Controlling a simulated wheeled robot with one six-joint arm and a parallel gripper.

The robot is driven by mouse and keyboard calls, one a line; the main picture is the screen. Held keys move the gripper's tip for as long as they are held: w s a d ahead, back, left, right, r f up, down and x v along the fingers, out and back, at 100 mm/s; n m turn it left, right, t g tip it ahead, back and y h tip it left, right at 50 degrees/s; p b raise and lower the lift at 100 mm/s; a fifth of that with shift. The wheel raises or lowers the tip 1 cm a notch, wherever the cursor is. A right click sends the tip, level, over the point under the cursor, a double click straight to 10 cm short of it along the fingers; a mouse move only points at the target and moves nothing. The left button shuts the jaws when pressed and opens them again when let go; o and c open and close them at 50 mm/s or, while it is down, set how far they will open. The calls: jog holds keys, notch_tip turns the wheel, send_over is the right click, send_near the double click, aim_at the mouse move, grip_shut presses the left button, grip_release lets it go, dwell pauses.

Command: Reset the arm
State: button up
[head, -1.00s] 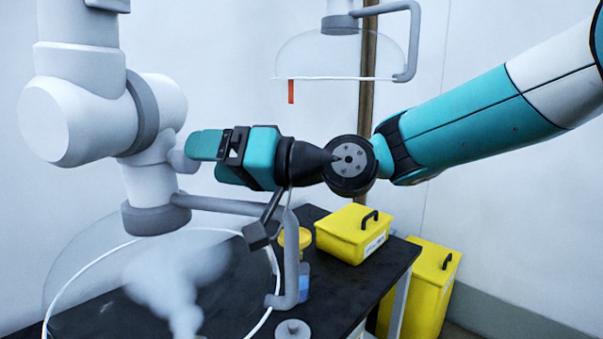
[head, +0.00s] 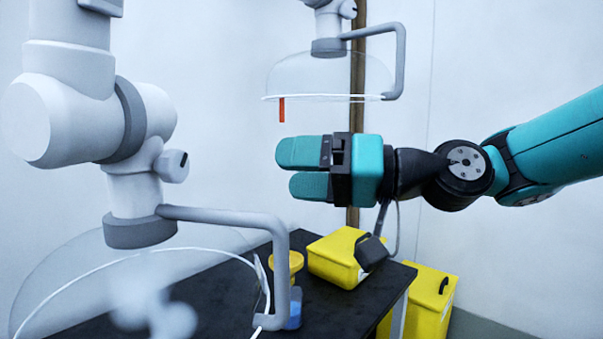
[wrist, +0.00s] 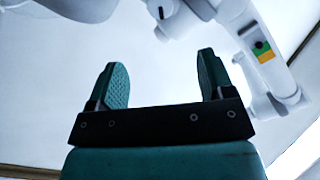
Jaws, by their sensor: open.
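My gripper (head: 283,169) is in the middle of the head view, above the black bench, with its fingers toward the left. Its two teal fingers stand apart with nothing between them. In the wrist view my gripper (wrist: 160,85) also shows its two fingers well apart and empty, against a pale background. My teal arm reaches in from the right edge of the head view.
A white jointed extraction arm (head: 85,110) with a clear hood hangs at the left. A second clear hood (head: 330,75) hangs behind my gripper. A yellow box (head: 335,255) stands on the black bench (head: 365,310); another yellow container (head: 430,295) stands beside it.

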jog(key=s+d+f+m+g+h+p, duration=0.1)
jog(key=s+d+f+g+h+p, duration=0.2)
jog(key=s+d+f+h, duration=1)
jog(key=s+d+f, duration=0.2)
jog(key=s, duration=0.2)
jog(key=shift+s+d+f+h, duration=0.3)
jog(key=shift+d, duration=0.05)
dwell(1.0)
jog(key=n+t+y+p, duration=0.1)
jog(key=t+y+p, duration=0.3)
jog(key=y, duration=1)
send_near(181, 167)
jog(key=shift+g, duration=0.5)
jog(key=a+p, duration=0.2)
jog(key=a, duration=0.1)
jog(key=w+a+p, duration=0.1)
jog(key=a+p, duration=0.2)
jog(key=w+a+r+p, duration=0.1)
jog(key=a+p, duration=0.2)
jog(key=shift+a, duration=0.15)
jog(key=shift+w+a+f+p, duration=0.2)
jog(key=shift+a+p, duration=0.2)
jog(key=shift+a, duration=0.2)
